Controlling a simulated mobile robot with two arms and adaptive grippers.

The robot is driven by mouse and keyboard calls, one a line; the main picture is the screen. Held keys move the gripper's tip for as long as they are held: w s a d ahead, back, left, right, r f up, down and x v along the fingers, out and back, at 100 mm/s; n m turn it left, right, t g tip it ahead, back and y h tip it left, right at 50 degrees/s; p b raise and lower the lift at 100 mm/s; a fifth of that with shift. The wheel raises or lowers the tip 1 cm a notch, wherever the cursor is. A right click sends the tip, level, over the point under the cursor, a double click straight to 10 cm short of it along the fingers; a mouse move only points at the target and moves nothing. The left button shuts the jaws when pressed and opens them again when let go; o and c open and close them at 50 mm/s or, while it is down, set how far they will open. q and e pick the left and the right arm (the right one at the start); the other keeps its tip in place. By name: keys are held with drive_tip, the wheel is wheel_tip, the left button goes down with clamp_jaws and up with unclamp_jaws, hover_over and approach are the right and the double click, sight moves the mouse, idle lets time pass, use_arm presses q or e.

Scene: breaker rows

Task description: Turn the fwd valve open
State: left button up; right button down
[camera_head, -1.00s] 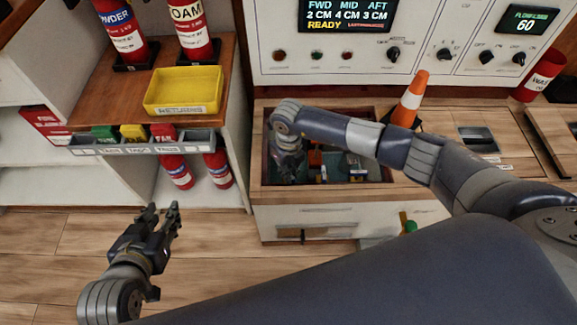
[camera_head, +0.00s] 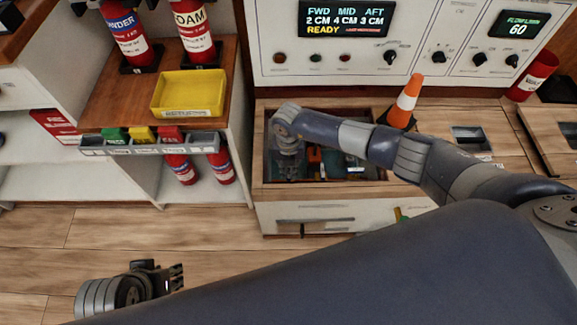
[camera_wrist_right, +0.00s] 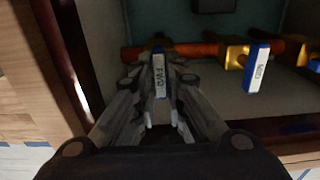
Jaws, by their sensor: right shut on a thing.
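The fwd valve's handle (camera_wrist_right: 160,78) is a narrow white and blue lever with lettering that seems to read FWD, in the right wrist view. It points toward the camera from a copper pipe (camera_wrist_right: 195,49). My right gripper (camera_wrist_right: 160,95) is shut on this handle, one finger on each side. In the head view my right gripper (camera_head: 289,168) reaches down into the open recess (camera_head: 325,188) in the counter; its fingertips are hard to see there. My left gripper (camera_head: 176,277) is low on the left, over the floor, away from the valves; its finger gap is unclear.
A second blue and white lever (camera_wrist_right: 257,70) on a brass valve stands right of the fwd handle, with another at the edge. The recess wall (camera_wrist_right: 70,50) is close on the left. An orange cone (camera_head: 406,104) stands behind my right arm. The display (camera_head: 346,19) reads READY.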

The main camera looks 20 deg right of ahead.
sight(288, 171)
use_arm(q)
drive_tip(key=shift+f, duration=0.45)
use_arm(e)
drive_tip(key=c, duration=1.6)
unclamp_jaws()
drive_tip(key=shift+c, duration=0.2)
use_arm(q)
drive_tip(key=shift+w+r, duration=0.1)
drive_tip(key=shift+w+d+r, duration=0.1)
drive_tip(key=shift+d, duration=0.05)
use_arm(e)
wheel_tip(288, 171, up, 12)
